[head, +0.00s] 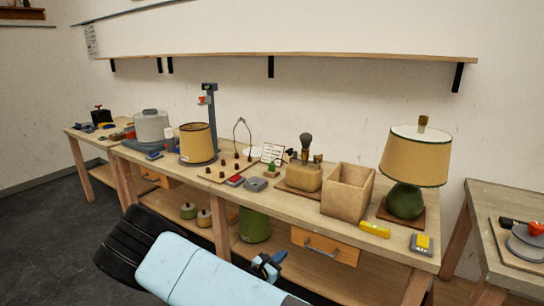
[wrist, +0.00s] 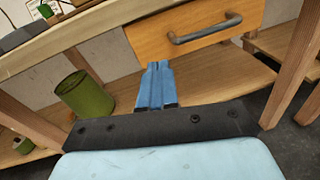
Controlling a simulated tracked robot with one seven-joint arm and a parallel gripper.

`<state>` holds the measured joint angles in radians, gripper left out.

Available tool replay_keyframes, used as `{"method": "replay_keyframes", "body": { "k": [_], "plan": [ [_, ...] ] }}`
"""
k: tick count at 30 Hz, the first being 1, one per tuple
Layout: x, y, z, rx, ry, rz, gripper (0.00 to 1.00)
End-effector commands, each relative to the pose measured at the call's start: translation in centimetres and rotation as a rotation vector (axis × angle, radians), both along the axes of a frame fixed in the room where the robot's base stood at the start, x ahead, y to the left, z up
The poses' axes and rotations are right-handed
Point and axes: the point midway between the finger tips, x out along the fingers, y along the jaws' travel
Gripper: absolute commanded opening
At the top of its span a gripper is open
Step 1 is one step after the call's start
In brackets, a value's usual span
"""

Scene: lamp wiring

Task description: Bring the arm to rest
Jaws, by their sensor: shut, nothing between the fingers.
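My gripper (head: 266,267) shows in the head view at the lower middle, in front of the long workbench and below its top. Its blue fingers are together with nothing between them. In the wrist view my gripper (wrist: 157,72) points toward the space under the bench, just below and left of an orange drawer (wrist: 195,28). It looks apart from the drawer and its grey handle (wrist: 205,30). The drawer also shows in the head view (head: 325,247) and looks shut. Part of my arm covers the lower middle of the head view.
The wooden bench (head: 300,205) carries a green lamp (head: 405,200), a wooden box (head: 347,190), a tan shade (head: 197,143) and small parts. A green bin (head: 254,225) stands on the lower shelf. Bench legs stand nearby. A shelf (head: 290,54) runs along the wall.

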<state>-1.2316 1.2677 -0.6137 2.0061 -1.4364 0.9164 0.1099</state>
Motion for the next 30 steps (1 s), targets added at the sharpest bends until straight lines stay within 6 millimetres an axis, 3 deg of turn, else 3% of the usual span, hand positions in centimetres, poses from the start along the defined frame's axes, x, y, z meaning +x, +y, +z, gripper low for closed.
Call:
{"method": "replay_keyframes", "body": {
  "k": [14, 30],
  "plan": [
    [-1.9, -6.9, 8.3, 0.383, -0.064, -0.408, 0.0],
    [-6.0, -13.1, 17.7, 0.797, -0.156, -0.805, 0.0]
  ]
}}
